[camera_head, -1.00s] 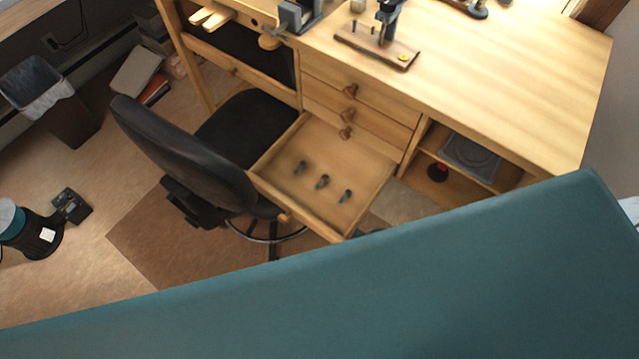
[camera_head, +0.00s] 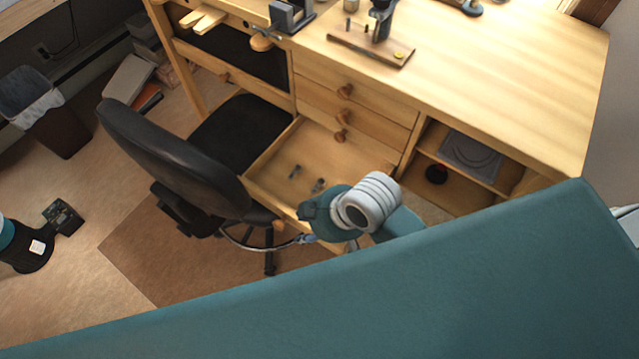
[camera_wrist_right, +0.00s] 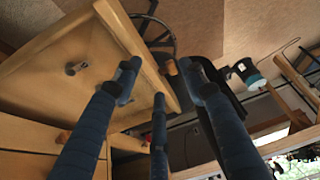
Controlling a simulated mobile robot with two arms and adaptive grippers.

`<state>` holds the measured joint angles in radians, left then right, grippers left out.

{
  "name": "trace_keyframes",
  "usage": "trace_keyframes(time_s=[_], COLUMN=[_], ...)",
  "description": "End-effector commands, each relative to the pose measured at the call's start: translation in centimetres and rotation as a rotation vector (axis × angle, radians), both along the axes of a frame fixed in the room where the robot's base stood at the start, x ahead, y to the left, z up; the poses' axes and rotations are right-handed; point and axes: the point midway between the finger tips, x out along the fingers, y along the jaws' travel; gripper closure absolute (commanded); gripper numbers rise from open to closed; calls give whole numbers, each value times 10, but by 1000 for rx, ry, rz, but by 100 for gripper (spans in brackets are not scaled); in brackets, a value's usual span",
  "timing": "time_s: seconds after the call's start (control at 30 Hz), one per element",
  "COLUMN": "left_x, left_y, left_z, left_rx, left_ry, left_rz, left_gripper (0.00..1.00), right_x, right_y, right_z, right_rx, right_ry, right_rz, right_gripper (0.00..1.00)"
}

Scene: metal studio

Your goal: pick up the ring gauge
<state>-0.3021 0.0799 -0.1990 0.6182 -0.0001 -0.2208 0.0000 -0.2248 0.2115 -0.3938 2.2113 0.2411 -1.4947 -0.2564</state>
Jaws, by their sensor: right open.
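Two small dark grey pieces lie apart in the open drawer in the head view, a left one (camera_head: 295,171) and a right one (camera_head: 318,185). Small grey pieces also show in the drawer in the right wrist view, one of them clearly (camera_wrist_right: 76,68). They are too small to tell which is the ring gauge. My right gripper (camera_head: 305,239) is just outside the drawer's front edge, mostly behind my own wrist. In the right wrist view its blue fingers (camera_wrist_right: 160,76) are spread and empty, with the drawer to their left.
The open wooden drawer (camera_head: 268,188) juts from the workbench (camera_head: 500,75). A black office chair (camera_head: 170,150) stands close at its left, its base (camera_wrist_right: 150,38) near the fingers in the wrist view. A shelf (camera_head: 450,192) is right of the drawer.

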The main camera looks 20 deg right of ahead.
Motion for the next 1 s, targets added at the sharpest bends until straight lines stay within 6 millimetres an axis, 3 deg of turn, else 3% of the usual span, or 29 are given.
trace_keyframes(time_s=[0.23, 0.3, 0.4, 0.53, 0.8, 1.0], left_x=[2, 2, 2, 3, 4, 4], left_y=[-1, -1, -1, -1, -1, -1], left_z=[-1, -1, -2, -2, -3, -3], left_rx=[0, 0, -1, -1, -1, -1], left_ry=[-3, -3, -4, -5, -6, -6], left_rz=[-2, -2, -3, -2, -2, -2], left_gripper=[60, 60, 60, 60, 60, 60], right_x=[31, 39, 51, 76, 138, 151], right_y=[67, 77, 76, 49, -47, -73], right_z=[9, 8, 3, -2, 11, 12], right_rx=[-43, -82, -155, -271, -454, -483], right_ry=[-95, -116, -126, -105, 0, 32], right_rz=[495, 669, 892, 1136, 1402, 1441], right_gripper=[58, 58, 58, 58, 58, 58])
